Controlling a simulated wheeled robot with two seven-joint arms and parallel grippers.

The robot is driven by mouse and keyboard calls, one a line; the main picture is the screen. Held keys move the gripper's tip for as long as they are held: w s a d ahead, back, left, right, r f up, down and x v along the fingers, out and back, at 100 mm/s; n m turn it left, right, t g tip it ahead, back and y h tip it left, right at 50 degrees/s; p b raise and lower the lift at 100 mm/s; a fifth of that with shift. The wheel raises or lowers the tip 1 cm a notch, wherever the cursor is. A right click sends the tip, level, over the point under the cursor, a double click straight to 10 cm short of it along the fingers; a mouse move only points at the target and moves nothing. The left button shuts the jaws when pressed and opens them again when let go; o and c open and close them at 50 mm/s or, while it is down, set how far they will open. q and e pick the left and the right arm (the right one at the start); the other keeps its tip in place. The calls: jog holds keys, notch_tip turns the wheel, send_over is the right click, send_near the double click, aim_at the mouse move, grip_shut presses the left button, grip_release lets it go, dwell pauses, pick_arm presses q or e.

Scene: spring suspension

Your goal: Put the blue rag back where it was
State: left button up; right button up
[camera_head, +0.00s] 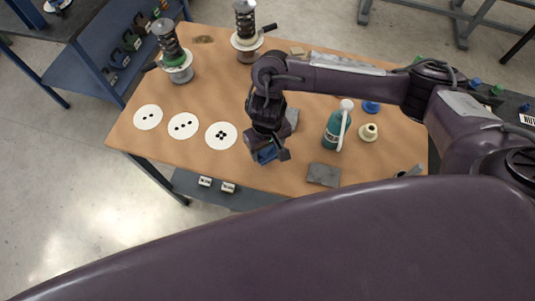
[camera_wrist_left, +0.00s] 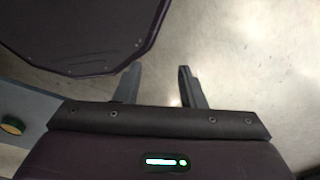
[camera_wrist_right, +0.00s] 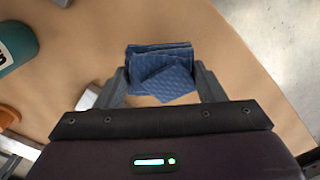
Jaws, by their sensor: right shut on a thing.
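The blue rag (camera_wrist_right: 163,72) is folded and held between the fingers of my right gripper (camera_wrist_right: 164,88). In the head view the blue rag (camera_head: 265,154) hangs at the tip of my right gripper (camera_head: 268,150), over the front part of the wooden table (camera_head: 180,150). I cannot tell how high above the table it is. My left gripper (camera_wrist_left: 158,88) is open and empty over the floor in the left wrist view. It does not show in the head view.
Three white discs with holes (camera_head: 183,126) lie left of my right gripper. Two spring units (camera_head: 174,55) stand at the back left. Bare tabletop lies between the discs and spring units.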

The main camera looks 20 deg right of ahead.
aim_at(268, 154)
notch_tip(268, 154, down, 4)
jog(key=shift+r+b, duration=0.1)
jog(key=shift+b, duration=0.9)
pick_arm(q)
jog(key=shift+a+f, duration=0.25)
jog(key=shift+f, duration=0.25)
jog(key=shift+a+f, duration=0.2)
jog(key=shift+f, duration=0.3)
pick_arm(e)
jog(key=shift+r, duration=0.1)
jog(key=o, duration=1)
notch_tip(268, 154, up, 11)
jog(key=p, duration=0.5)
pick_arm(q)
jog(key=shift+r, duration=2.5)
pick_arm(e)
jog(key=shift+r, duration=0.5)
